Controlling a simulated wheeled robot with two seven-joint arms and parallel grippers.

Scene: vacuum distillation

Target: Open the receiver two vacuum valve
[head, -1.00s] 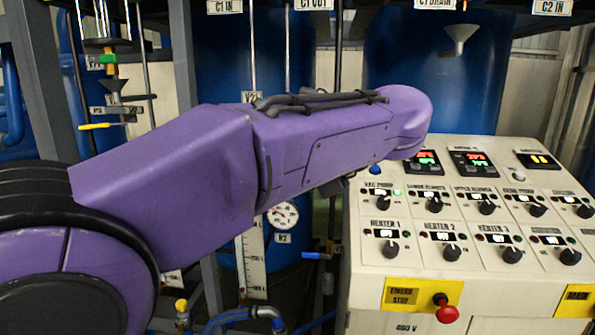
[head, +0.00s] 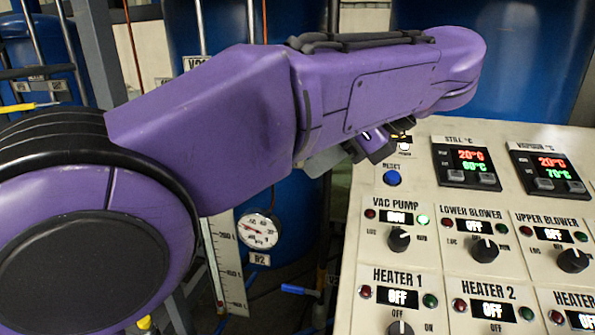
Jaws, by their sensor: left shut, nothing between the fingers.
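My purple left arm crosses the picture from the left. My left gripper (head: 375,145) is partly hidden under the far end of the arm, by the top left corner of the control panel; it is shut and empty. A round gauge (head: 257,229) with an R2 label (head: 259,259) sits on the blue tank behind, below the arm. A valve with a blue handle (head: 300,290) is low in the middle, apart from the gripper. I cannot tell whether it is the receiver two vacuum valve; the arm hides much of the piping. My right gripper is out of view.
The cream control panel (head: 450,265) fills the right, with knobs, displays and a blue reset button (head: 392,178). The vac pump knob (head: 399,239) has a lit green lamp. A level scale (head: 225,265) stands left of the gauge. A yellow valve handle (head: 35,107) is far left.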

